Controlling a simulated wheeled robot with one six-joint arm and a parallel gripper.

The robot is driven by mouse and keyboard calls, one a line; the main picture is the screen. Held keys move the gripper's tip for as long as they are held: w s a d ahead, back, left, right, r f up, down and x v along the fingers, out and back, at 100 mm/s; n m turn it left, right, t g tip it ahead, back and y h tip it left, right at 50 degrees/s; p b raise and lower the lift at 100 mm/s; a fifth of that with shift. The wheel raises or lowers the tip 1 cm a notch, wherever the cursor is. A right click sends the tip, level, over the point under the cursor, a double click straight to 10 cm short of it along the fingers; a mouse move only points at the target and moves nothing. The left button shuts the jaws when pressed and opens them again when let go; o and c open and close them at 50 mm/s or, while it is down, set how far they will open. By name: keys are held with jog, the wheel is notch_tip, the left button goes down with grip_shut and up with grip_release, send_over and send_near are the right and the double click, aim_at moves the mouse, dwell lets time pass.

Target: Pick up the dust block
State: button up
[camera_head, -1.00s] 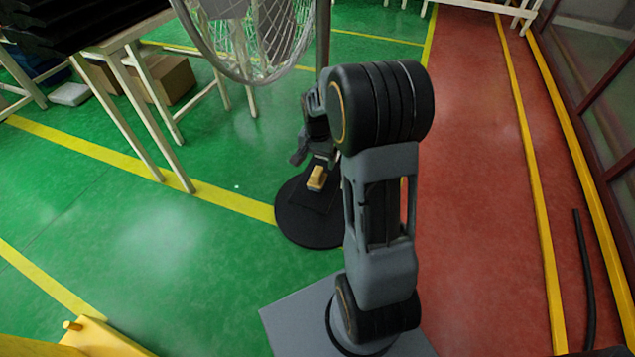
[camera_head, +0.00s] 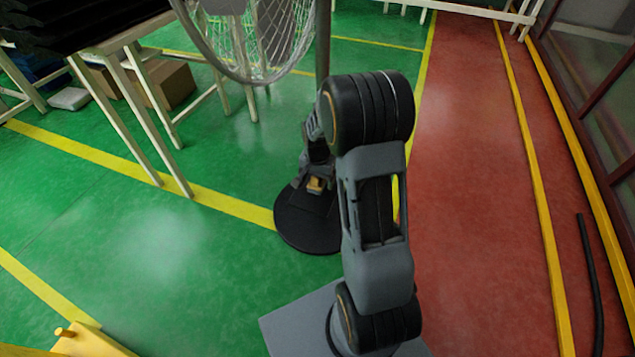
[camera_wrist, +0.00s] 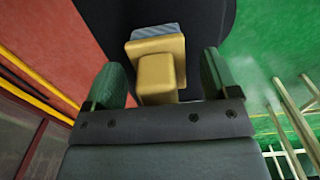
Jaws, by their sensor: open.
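The dust block (camera_head: 316,185) is a small tan-yellow block that lies on the round black base (camera_head: 305,230) of the fan. In the wrist view the dust block (camera_wrist: 156,50) shows a wide tan part, a narrower tan grip part nearer to me and a grey-blue strip at its far edge. My gripper (camera_head: 317,178) is low over the base, at the block. In the wrist view my gripper (camera_wrist: 162,80) is open, with one green-sided finger on each side of the grip part and a gap on both sides. In the head view my gripper partly hides the block.
The fan's wire cage (camera_head: 255,45) and its grey pole (camera_head: 322,50) rise close behind my gripper. A table with pale legs (camera_head: 140,115) and a cardboard box (camera_head: 170,82) stand at the upper left. A dark bar (camera_head: 590,285) lies on the red floor at right.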

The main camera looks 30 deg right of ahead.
jog(key=c, duration=1)
jog(key=shift+c, duration=0.2)
jog(key=shift+r, duration=0.1)
jog(key=shift+r+p, duration=0.3)
jog(key=shift+r, duration=0.3)
notch_tip(320, 180, up, 3)
jog(key=shift+s+d+f+p, duration=0.1)
jog(key=shift+f+p, duration=0.1)
jog(key=shift+p, duration=0.3)
jog(key=s+d+r+p, duration=0.1)
jog(key=s+d+r, duration=0.2)
jog(key=s, duration=0.3)
jog(key=s+d+r+p, duration=0.2)
jog(key=s+d+r, duration=0.1)
jog(key=s+r, duration=0.3)
jog(key=shift+d, duration=0.4)
